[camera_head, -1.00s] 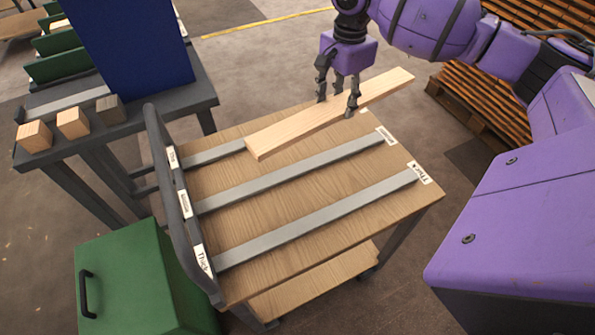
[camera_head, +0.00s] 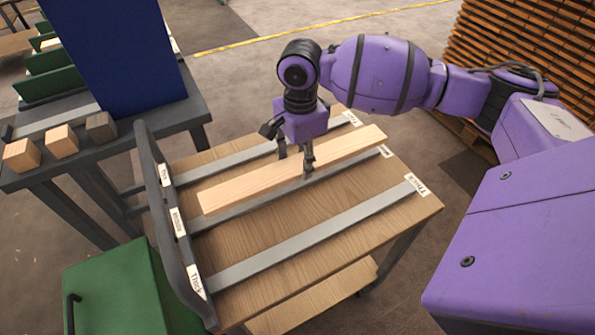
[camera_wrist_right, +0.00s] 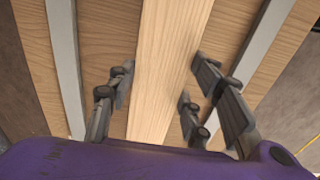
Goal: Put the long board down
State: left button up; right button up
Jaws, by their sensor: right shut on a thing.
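The long board (camera_head: 245,188) is a pale wooden plank, held over the wooden-topped cart (camera_head: 262,238). My right gripper (camera_head: 296,164) is shut on it a little right of its middle, with fingers on both sides. The board lies roughly along the middle grey strip (camera_head: 350,172), which shows just in front of it. A gap under the board is hard to judge. In the right wrist view the board (camera_wrist_right: 175,50) runs between the fingers, with a grey strip at each side. My left gripper is not in view.
The near strip (camera_head: 315,235), labelled "Thick" (camera_head: 415,184), is bare. A dark rail (camera_head: 165,205) edges the cart's left end. A grey bench (camera_head: 85,160) at left carries small blocks (camera_head: 62,141) and a blue panel (camera_head: 125,55). A green box (camera_head: 115,285) stands at lower left.

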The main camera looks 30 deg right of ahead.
aim_at(298, 165)
jog(key=shift+a+f, duration=0.25)
notch_tip(298, 165, down, 3)
jog(key=shift+s+a+f+b, duration=0.15)
jog(key=shift+f+b, duration=0.05)
jog(key=shift+b, duration=0.15)
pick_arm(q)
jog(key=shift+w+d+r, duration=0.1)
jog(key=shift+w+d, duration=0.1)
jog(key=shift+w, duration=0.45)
